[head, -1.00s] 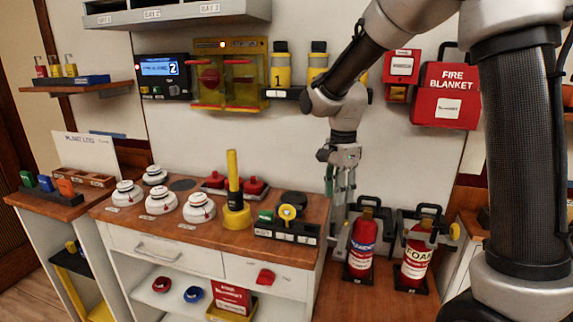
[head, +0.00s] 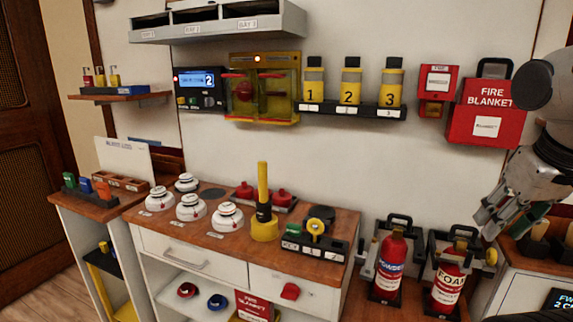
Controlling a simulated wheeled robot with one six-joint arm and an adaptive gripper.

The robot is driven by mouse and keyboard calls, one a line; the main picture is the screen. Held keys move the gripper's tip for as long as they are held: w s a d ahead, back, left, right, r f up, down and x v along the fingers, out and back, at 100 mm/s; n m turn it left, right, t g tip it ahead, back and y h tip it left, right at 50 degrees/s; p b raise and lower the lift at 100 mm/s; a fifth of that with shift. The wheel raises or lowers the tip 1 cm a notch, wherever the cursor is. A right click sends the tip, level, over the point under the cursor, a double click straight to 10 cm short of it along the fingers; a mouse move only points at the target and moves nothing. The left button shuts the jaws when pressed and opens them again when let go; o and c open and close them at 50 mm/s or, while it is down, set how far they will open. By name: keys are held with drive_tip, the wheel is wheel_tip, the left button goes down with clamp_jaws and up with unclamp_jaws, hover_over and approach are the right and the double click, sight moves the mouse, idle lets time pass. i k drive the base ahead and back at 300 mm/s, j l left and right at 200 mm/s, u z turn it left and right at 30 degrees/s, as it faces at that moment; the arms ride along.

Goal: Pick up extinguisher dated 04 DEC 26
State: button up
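Two red extinguishers stand upright in black brackets at the lower right. The left one, the powder extinguisher (head: 390,264), has a blue and white label. The right one, the foam extinguisher (head: 448,281), has a cream label reading FOAM. No date is readable on either. My gripper (head: 490,225) hangs at the right, above and to the right of the foam extinguisher and apart from it. Its fingers point down and left. Whether they are open or shut is unclear from this angle.
A wooden-topped cabinet (head: 190,238) carries white detectors (head: 228,216) and a yellow post (head: 263,205). Numbered yellow canisters (head: 351,84) stand on a wall shelf. A red fire blanket box (head: 484,112) hangs above the extinguishers. Another cabinet (head: 530,262) stands at the far right.

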sight(394, 248)
drive_tip(key=i+j+z, duration=0.15)
drive_tip(key=j+z, duration=0.2)
drive_tip(key=j, duration=0.3)
drive_tip(key=i+j+z, duration=0.1)
drive_tip(key=j+z, duration=0.3)
drive_tip(key=j, duration=0.2)
drive_tip(key=j+z, duration=0.35)
drive_tip(key=j, duration=0.7)
